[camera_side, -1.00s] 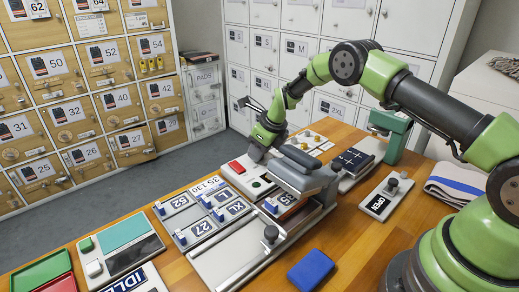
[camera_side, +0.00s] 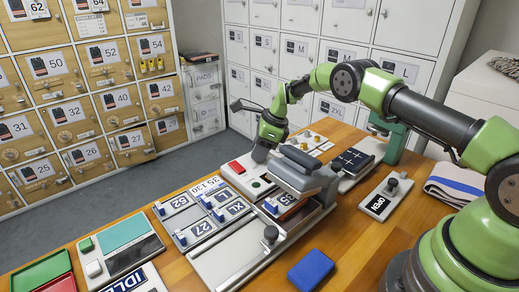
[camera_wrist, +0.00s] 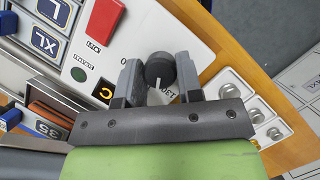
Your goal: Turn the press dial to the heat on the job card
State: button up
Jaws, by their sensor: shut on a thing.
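The press dial (camera_wrist: 159,70) is a round dark knob with a white pointer mark, on a white control panel (camera_wrist: 145,28). My gripper (camera_wrist: 160,80) has one finger on each side of the knob and is shut on it. The pointer faces the gripper's palm in the wrist view; its scale is mostly hidden. In the side view my gripper (camera_side: 262,153) reaches down at the panel's far end and hides the dial. A small dark display (camera_wrist: 103,92) shows an amber character, partly covered by a finger.
The panel has a red button (camera_wrist: 103,20) and a green button (camera_wrist: 78,74). The heat press (camera_side: 305,172) with its grey handle stands close in front of my gripper. Numbered plates (camera_side: 195,228) lie to the left. A blue pad (camera_side: 311,270) lies on the bare wood in front.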

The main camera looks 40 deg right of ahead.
jog(key=shift+n, duration=0.7)
jog(key=shift+g+y, duration=0.3)
jog(key=o, duration=0.9)
jog(key=v, duration=1)
jog(key=shift+a, duration=0.1)
